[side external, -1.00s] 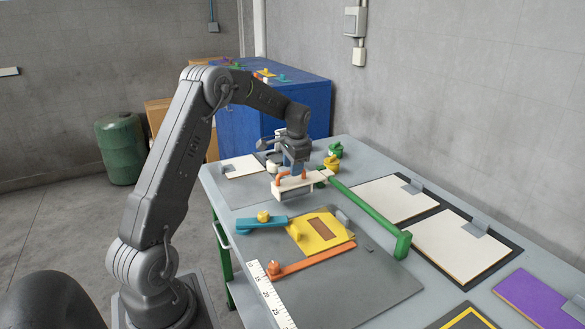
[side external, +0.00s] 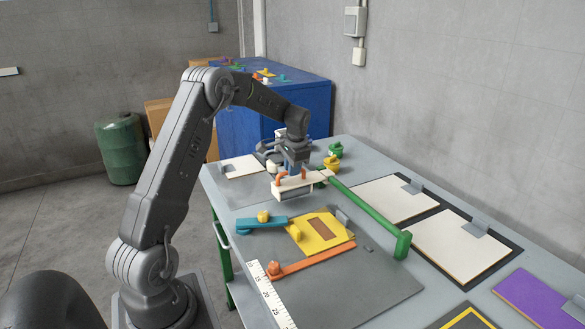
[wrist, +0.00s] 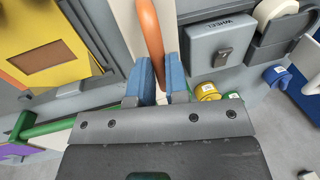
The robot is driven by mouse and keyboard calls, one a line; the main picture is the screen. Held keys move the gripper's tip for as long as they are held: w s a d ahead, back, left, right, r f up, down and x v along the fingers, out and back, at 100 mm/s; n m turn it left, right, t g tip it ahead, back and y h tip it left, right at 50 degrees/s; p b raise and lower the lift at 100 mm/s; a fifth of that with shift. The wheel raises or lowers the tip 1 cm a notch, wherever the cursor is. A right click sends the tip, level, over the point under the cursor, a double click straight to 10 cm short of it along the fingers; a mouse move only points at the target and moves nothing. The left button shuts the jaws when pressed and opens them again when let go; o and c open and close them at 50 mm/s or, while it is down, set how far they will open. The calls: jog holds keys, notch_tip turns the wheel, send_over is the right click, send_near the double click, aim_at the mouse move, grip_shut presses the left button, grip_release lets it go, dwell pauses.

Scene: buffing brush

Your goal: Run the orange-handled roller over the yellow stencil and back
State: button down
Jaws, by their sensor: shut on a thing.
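The roller (side external: 293,188) has a pale cream frame and an orange handle. It is at the far end of the grey work board, behind the yellow stencil. My gripper (side external: 292,171) is above it, shut on the orange handle. In the wrist view the orange handle (wrist: 150,35) runs up from between the blue fingertips of my gripper (wrist: 165,80). The yellow stencil (side external: 330,240) lies flat on the board with a brown rectangular window; it also shows in the wrist view (wrist: 80,62) at upper left. The roller is apart from the stencil.
A green rail (side external: 365,208) runs along the board's right side. A blue bar (side external: 255,224) and an orange bar (side external: 315,260) flank the stencil, and a ruler (side external: 272,297) lies in front. Yellow (side external: 331,163) and green (side external: 335,149) knobs stand behind.

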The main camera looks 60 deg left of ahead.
jog(key=shift+d, duration=0.15)
jog(key=d, duration=2.6)
jog(key=shift+d, duration=0.4)
jog(key=c, duration=1.1)
grip_release()
jog(key=d+r, duration=0.1)
jog(key=r, duration=0.8)
jog(key=d+r, duration=0.1)
jog(key=r, duration=0.3)
jog(key=shift+d+r, duration=0.3)
